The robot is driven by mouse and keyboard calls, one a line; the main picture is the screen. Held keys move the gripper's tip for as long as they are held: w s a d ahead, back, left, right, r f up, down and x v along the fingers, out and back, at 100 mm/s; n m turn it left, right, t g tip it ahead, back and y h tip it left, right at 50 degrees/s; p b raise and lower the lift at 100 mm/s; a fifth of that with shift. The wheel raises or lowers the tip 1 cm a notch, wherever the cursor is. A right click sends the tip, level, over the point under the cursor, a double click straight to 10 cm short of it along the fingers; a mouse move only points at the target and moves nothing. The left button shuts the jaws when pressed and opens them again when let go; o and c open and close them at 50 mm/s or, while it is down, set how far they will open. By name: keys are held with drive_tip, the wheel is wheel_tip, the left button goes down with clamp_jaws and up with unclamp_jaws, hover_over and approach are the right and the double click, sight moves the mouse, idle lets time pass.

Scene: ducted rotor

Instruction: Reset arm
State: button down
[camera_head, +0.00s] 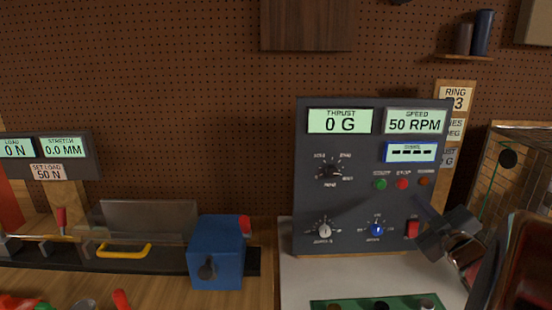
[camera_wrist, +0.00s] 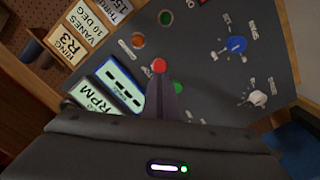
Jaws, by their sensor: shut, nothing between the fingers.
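My gripper (camera_wrist: 163,84) is shut and empty in the wrist view. Its narrow dark fingers point at the dark control panel (camera_wrist: 205,50), which appears turned in that view. The fingertips overlap the area beside the red button (camera_wrist: 159,66) and the green button (camera_wrist: 178,88); whether they touch the panel I cannot tell. The panel's displays read thrust 0 G and speed 50 RPM, and a third shows dashes.
A blue block-shaped device (camera_head: 216,252) with a dark knob sits left of the panel on the bench. A load and stretch readout (camera_head: 50,148) stands farther left. A mesh-sided cage (camera_head: 520,150) is at right. Pegboard (camera_head: 180,100) fills the back. A shelf (camera_head: 463,57) holds two cylinders.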

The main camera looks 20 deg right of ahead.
drive_tip(key=w+a+f+m+g, duration=0.1)
drive_tip(key=a+m+g, duration=0.4)
drive_tip(key=a, duration=1)
drive_tip(key=s+a+f+g+y, duration=0.2)
drive_tip(key=s+a, duration=0.6)
drive_tip(key=a, duration=0.4)
drive_tip(key=s+a+f+g+y, duration=0.3)
drive_tip(key=s+a+f, duration=0.3)
drive_tip(key=a, duration=0.6)
drive_tip(key=shift+s+a+f+g+y, duration=0.3)
drive_tip(key=shift+s+a+g, duration=0.1)
drive_tip(key=shift+s+g, duration=0.45)
